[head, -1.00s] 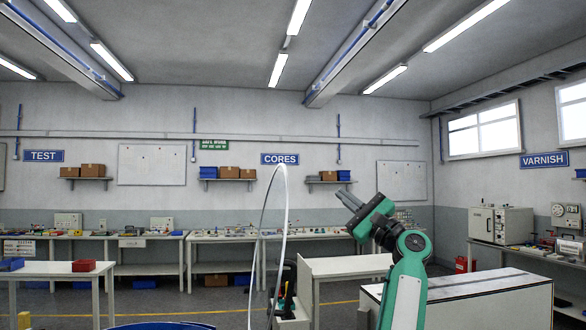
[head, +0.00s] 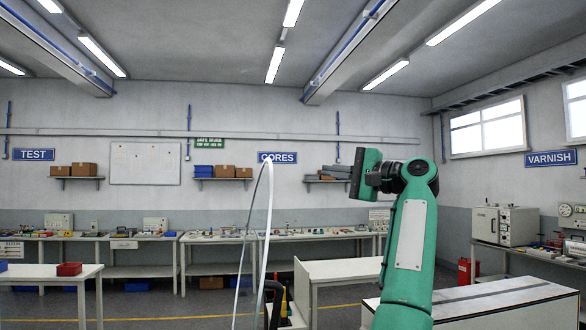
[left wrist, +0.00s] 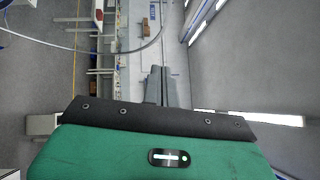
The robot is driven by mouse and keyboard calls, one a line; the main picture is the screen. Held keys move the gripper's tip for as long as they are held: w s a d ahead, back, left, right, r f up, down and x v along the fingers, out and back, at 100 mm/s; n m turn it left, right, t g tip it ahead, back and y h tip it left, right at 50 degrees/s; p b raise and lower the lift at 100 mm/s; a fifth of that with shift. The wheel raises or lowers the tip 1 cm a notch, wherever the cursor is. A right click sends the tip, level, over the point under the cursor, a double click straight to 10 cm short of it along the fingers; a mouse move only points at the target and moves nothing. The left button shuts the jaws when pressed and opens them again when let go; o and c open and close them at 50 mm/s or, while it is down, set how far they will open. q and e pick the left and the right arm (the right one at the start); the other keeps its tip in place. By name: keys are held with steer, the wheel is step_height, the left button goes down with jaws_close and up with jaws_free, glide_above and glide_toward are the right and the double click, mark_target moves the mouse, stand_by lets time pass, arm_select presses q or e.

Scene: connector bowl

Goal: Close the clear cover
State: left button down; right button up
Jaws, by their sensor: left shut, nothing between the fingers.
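The clear cover (head: 268,215) shows in the head view as a thin, pale curved rim standing nearly upright, seen almost edge-on. Its lower end runs out of the picture. In the left wrist view a thin curved rim (left wrist: 110,50), seemingly the same cover, arcs across the upper left. My left gripper (head: 334,172) is to the right of the cover's top in the head view, apart from it, with its fingers pointing left. In the left wrist view its two grey fingers (left wrist: 155,84) are together and empty. My right gripper is not in view.
A white-topped bench (head: 490,298) is at lower right and a white table (head: 345,270) stands behind the cover. A dark hose-like thing (head: 273,300) rises near the cover's base. Long workbenches (head: 215,238) line the far wall. Open air surrounds the gripper.

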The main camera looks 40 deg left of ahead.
arm_select(q)
steer(key=s+a+r+p, duration=0.1)
steer(key=s+a+p, duration=0.1)
steer(key=a, duration=0.4)
steer(key=s+a+r+p, duration=0.1)
steer(key=s+a+p, duration=0.1)
steer(key=a, duration=0.4)
steer(key=shift+s+p, duration=0.3)
steer(key=shift+p, duration=0.45)
steer(key=shift+s+r, duration=0.1)
steer(key=shift+r, duration=0.05)
